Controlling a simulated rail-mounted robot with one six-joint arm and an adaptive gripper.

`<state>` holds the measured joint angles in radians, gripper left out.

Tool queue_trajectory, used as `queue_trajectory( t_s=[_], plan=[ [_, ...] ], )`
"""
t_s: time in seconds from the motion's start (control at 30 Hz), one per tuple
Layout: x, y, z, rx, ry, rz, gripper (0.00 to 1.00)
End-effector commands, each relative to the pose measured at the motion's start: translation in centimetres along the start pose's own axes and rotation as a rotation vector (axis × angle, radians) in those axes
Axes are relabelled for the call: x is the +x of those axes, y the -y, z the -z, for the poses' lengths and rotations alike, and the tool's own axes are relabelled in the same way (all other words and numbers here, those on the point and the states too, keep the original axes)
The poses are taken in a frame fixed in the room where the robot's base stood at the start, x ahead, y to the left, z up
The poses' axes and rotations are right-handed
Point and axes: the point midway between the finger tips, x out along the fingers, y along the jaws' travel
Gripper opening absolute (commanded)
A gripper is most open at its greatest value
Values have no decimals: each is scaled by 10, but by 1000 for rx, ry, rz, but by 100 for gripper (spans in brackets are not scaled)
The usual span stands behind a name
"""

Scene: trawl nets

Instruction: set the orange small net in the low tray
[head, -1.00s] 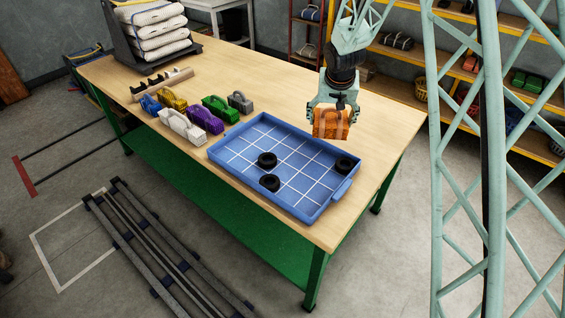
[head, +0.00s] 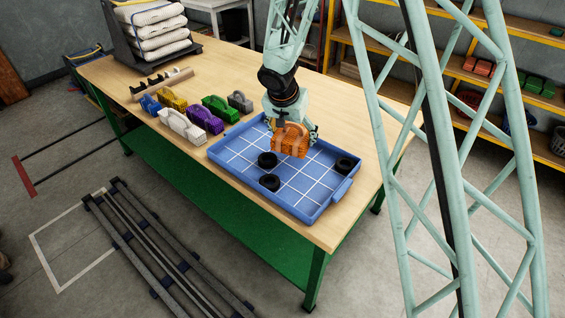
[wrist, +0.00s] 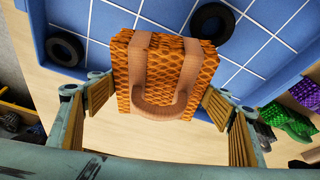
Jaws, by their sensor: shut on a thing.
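The orange small net (head: 290,142) is a boxy bundle with tan straps and a handle. My gripper (head: 290,130) is shut on it and holds it over the far part of the low tray (head: 229,158). In the wrist view the orange net (wrist: 166,75) sits between my two finger pads, with my gripper (wrist: 165,105) on both its sides. The tray is blue with a white grid and a low rim; its floor also shows in the wrist view (wrist: 120,20). I cannot tell whether the net touches the tray.
Black rings (head: 267,160), (head: 270,182) and (head: 343,165) lie in the tray. Purple (head: 205,119), white (head: 181,126), green (head: 220,108) and other nets stand left of it on the wooden table (head: 110,75). Grid cells between the rings are free.

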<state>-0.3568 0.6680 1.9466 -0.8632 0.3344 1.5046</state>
Motion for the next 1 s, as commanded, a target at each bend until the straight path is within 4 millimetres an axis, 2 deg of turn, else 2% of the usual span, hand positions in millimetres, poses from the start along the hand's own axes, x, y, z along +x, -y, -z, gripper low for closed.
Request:
queue_trajectory(
  t_s=[0.1,0.5,0.7,1.0],
  plan=[
    [-5,20,-20,42,0,-17,57],
    [-22,72,-78,205,0,-85,57],
    [-29,88,-93,255,0,-104,57],
    [-31,92,-97,270,0,-111,57]
  ],
)
